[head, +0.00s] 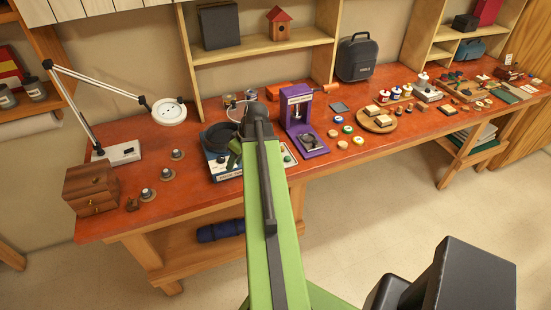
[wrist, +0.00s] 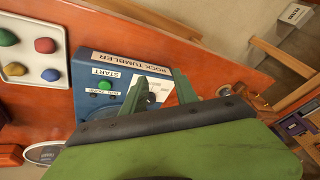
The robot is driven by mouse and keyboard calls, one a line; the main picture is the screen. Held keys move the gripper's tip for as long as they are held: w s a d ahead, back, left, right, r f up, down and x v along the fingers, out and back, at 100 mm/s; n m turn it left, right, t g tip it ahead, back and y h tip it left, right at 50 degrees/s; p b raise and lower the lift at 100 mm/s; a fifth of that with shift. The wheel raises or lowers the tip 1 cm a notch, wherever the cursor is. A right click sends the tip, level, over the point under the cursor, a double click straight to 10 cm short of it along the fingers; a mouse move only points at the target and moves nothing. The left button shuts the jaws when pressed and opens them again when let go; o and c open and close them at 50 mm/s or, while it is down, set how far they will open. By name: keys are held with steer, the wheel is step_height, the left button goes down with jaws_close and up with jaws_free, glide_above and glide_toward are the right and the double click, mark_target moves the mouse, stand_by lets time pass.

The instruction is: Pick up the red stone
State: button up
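The red stone (wrist: 45,45) lies on a white tray (wrist: 22,75) at the left of the wrist view, among green, blue and yellow stones. My gripper (wrist: 158,88) is in front of the blue rock tumbler (wrist: 88,115), to the right of the tray in that view. Its two green fingers are apart with nothing between them. In the head view my gripper (head: 233,155) is over the rock tumbler (head: 222,174), and my arm covers much of that spot. I cannot make out the red stone in the head view.
A purple press (head: 302,122) stands right of the tumbler on the orange bench. A white lamp (head: 168,112) and a wooden drawer box (head: 91,188) are at the left. Several small jars and discs crowd the bench farther right. The floor in front is clear.

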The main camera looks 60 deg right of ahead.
steer(key=s+d+r+t+h+p, duration=0.2)
steer(key=s+d+r+t, duration=0.15)
steer(key=s+d, duration=1.4)
steer(key=shift+g, duration=0.45)
steer(key=b+x, duration=1)
steer(key=x, duration=0.1)
steer(key=shift+a, duration=0.25)
steer(key=shift+w+f+b, duration=0.15)
steer(key=shift+w+b, duration=0.15)
steer(key=shift+b, duration=0.05)
steer(key=b+x, duration=0.4)
steer(key=x, duration=0.1)
steer(key=shift+w+f, duration=0.1)
steer(key=shift+w, duration=0.15)
steer(key=shift+r, duration=0.2)
jaws_close()
